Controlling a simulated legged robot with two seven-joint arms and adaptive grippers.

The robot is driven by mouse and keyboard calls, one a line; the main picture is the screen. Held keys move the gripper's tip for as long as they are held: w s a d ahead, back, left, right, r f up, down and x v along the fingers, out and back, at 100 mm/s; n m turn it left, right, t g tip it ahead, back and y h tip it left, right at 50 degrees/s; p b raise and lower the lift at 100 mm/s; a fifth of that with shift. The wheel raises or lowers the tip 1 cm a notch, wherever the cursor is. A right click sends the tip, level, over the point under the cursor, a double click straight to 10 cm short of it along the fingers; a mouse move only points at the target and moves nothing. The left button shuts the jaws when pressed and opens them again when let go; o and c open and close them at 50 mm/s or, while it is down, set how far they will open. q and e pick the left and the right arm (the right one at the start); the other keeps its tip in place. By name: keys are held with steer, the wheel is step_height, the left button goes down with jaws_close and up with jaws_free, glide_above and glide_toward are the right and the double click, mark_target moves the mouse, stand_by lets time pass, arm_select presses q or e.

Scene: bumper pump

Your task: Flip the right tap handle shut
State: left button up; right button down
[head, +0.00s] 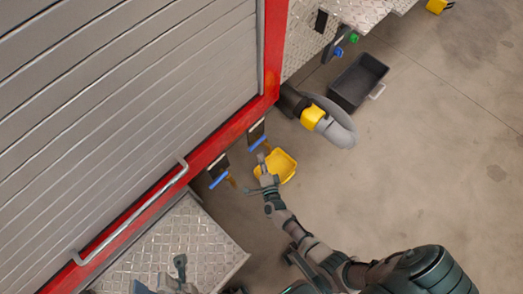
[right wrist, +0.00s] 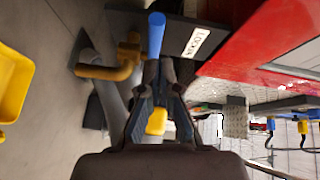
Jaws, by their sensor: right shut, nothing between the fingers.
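Two blue tap handles show below the red frame in the head view. The right one (head: 257,143) is the upper of the two, the left one (head: 218,180) is lower and further left. My right gripper (head: 262,160) is just below the right handle. In the right wrist view a blue handle (right wrist: 156,33) stands upright just beyond the fingertips of my right gripper (right wrist: 162,68), beside an orange-yellow pipe (right wrist: 115,70). The fingers are shut with nothing between them. Whether they touch the handle I cannot tell. My left gripper (head: 178,268) is low in the head view; its jaw state is unclear.
A yellow bin (head: 283,164) is on the floor beside my right gripper. A grey hose with a yellow collar (head: 312,117) and a black crate (head: 358,80) lie further up. A diamond-plate step (head: 205,245) is near my left gripper. Open floor lies to the right.

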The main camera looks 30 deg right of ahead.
steer(key=s+a+p, duration=0.1)
steer(key=s+a, duration=0.3)
steer(key=a, duration=0.4)
steer(key=shift+a, duration=0.35)
steer(key=shift+r, duration=0.1)
